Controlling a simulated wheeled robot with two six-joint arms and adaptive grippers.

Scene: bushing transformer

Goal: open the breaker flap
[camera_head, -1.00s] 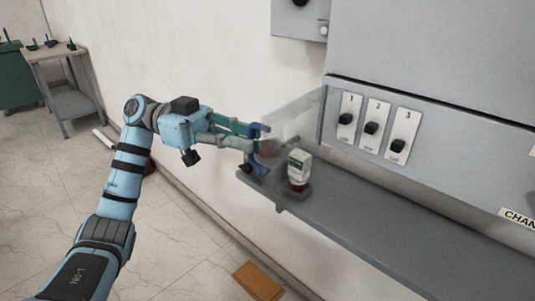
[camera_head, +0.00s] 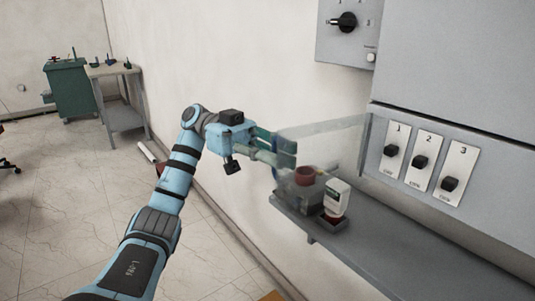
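The breaker flap (camera_head: 335,143) is a clear, see-through panel. It stands out from the left edge of the grey breaker panel (camera_head: 405,135), away from the panel's face. The breaker switches 1 (camera_head: 391,150), 2 (camera_head: 420,162) and 3 (camera_head: 450,184) show uncovered. My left gripper (camera_head: 294,153) is at the flap's outer left part. Its green fingers look pale there, seemingly seen through the clear panel. A gap shows between the fingers, with nothing visible held in it. Whether they touch the flap is hard to tell. My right gripper is out of view.
A grey shelf (camera_head: 400,255) runs below the panel. A white bottle (camera_head: 336,197) and a dark red round item (camera_head: 305,175) stand at its left end, close below my gripper. A rotary switch box (camera_head: 345,40) hangs above. Open floor lies left.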

